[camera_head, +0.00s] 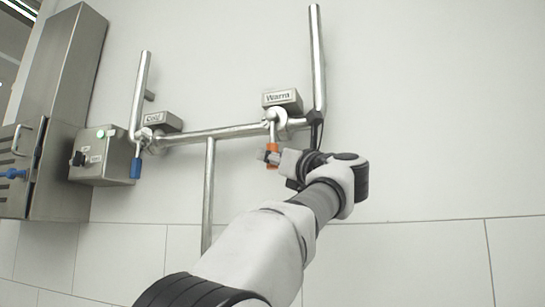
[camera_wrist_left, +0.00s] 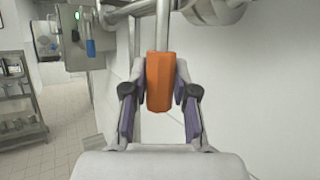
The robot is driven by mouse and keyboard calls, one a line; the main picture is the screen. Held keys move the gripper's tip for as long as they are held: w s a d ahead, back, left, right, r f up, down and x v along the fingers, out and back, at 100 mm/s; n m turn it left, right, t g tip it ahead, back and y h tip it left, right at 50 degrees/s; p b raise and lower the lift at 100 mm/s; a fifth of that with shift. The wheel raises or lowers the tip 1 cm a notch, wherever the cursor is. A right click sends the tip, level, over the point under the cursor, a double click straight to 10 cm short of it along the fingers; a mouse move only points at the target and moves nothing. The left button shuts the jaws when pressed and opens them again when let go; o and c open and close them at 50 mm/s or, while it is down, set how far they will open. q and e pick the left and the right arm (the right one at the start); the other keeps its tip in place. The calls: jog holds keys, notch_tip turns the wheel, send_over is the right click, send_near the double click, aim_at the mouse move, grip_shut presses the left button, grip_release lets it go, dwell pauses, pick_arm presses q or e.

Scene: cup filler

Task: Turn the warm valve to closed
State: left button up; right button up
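The warm valve's orange handle (camera_head: 272,147) hangs down from the pipe, below a grey box (camera_head: 283,99) labelled "Warm". In the left wrist view the orange handle (camera_wrist_left: 160,82) stands upright between the fingers. My left gripper (camera_head: 271,157) reaches it from the lower right, and its fingertips (camera_wrist_left: 160,72) close in on both sides of the handle and appear to touch it. My right gripper is not in view.
The cold valve's blue handle (camera_head: 135,168) hangs at the left, near a box (camera_head: 162,121) labelled "Cold". A grey control box (camera_head: 103,157) with a green light and a steel cabinet (camera_head: 62,110) stand further left. A horizontal pipe (camera_head: 212,133) joins both valves. The wall at right is bare.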

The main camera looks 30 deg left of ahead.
pick_arm(q)
jog(key=o, duration=0.3)
jog(key=shift+w+d, duration=0.1)
jog(key=v, duration=1.1)
jog(key=shift+d+f, duration=0.25)
jog(key=shift+d, duration=0.05)
jog(key=shift+d, duration=0.2)
